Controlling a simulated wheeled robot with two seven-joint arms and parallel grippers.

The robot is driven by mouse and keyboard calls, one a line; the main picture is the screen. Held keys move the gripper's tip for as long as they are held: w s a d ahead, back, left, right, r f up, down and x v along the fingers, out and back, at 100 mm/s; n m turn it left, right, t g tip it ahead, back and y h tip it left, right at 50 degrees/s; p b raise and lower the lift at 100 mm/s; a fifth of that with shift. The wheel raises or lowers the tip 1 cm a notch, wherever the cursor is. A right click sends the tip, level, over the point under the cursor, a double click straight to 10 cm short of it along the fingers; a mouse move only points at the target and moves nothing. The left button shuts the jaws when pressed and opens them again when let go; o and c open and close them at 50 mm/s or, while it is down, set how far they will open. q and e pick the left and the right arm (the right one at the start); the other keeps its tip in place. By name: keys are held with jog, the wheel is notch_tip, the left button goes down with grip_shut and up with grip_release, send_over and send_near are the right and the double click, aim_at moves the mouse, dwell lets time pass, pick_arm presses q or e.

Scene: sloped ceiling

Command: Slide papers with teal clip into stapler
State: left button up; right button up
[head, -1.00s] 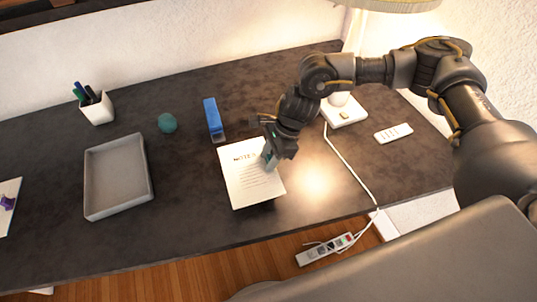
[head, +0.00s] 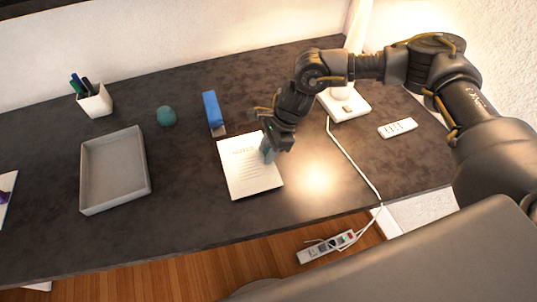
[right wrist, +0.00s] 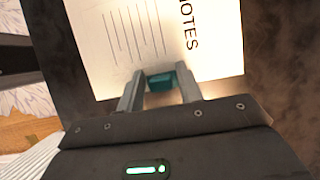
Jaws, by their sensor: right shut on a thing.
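The papers (head: 250,175), a white sheet or stack headed "NOTES", show on the dark desk just below the blue stapler (head: 211,110). The papers' top edge is close to the stapler's near end; I cannot tell whether they touch. My right gripper (head: 268,152) is at the papers' upper right edge. In the right wrist view its two fingers (right wrist: 160,88) are shut on the teal clip (right wrist: 161,80) at the edge of the papers (right wrist: 150,40). The stapler is not in the right wrist view. My left gripper is not in view.
A power strip (head: 326,247) is below the desk.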

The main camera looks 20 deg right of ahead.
aim_at(255, 137)
jog(key=shift+w+b, duration=0.55)
jog(key=shift+w, duration=1.15)
jog(key=shift+w+f+b, duration=0.15)
jog(key=shift+w+b, duration=1.05)
jog(key=shift+w, duration=0.1)
jog(key=shift+w+b, duration=0.55)
jog(key=shift+w, duration=0.2)
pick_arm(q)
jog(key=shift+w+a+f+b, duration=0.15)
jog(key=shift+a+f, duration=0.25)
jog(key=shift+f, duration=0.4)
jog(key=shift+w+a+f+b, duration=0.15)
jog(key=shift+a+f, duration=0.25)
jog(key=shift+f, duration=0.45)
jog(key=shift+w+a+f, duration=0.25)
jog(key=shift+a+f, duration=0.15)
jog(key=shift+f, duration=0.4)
pick_arm(e)
jog(key=shift+w, duration=0.4)
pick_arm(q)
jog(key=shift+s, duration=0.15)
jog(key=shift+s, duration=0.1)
pick_arm(e)
jog(key=o, duration=1.1)
jog(key=shift+r, duration=0.2)
